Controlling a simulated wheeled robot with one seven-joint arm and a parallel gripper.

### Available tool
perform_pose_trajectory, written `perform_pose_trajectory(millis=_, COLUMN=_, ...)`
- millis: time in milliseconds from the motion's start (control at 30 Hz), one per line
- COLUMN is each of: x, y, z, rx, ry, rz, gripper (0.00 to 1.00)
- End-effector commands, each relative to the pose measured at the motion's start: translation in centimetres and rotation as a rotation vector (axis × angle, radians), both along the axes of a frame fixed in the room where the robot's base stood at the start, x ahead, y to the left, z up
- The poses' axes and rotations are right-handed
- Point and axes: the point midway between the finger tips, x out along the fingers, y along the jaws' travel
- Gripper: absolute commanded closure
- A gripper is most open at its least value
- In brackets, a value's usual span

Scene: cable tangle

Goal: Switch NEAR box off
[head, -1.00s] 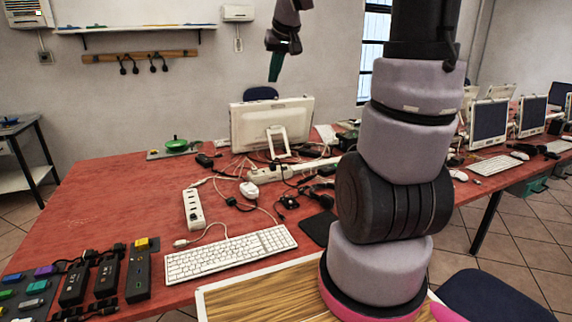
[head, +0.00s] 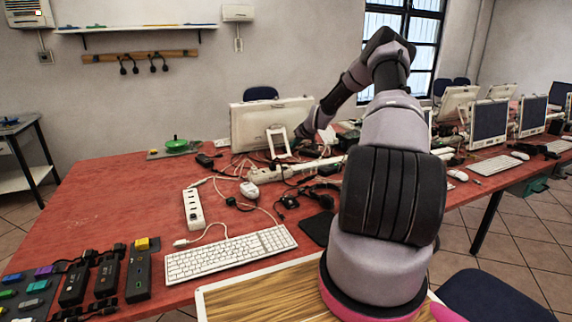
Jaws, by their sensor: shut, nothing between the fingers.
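No label reading NEAR can be made out, so I cannot tell which box it names. A white socket box (head: 194,209) lies on the red table left of the keyboard's far end, with a row of dark spots on top. A second white strip (head: 265,182) lies further back, in front of the monitor, among cables. Switch positions are too small to read. My gripper (head: 299,144) is at the far end of my outstretched arm, beside the monitor and above the cable tangle. It is small and dark there; its fingers look shut and empty.
A white keyboard (head: 230,254) lies at the front, with a white mouse-like adapter (head: 249,190) behind it. Dark switch modules (head: 138,272) stand at the lower left. The monitor (head: 268,125) stands at the back. The left of the red table (head: 110,205) is clear.

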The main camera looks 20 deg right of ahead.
Motion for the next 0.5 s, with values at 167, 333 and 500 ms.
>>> perform_pose_trajectory(millis=167, x=0.25, y=-0.80, z=-1.19, rx=0.005, ry=-0.010, rz=-0.012, gripper=1.00)
perform_pose_trajectory(millis=333, x=0.22, y=-0.76, z=-1.17, rx=0.004, ry=-0.009, rz=-0.011, gripper=1.00)
perform_pose_trajectory(millis=500, x=0.40, y=-0.69, z=-1.40, rx=0.005, ry=-0.008, rz=-0.011, gripper=1.00)
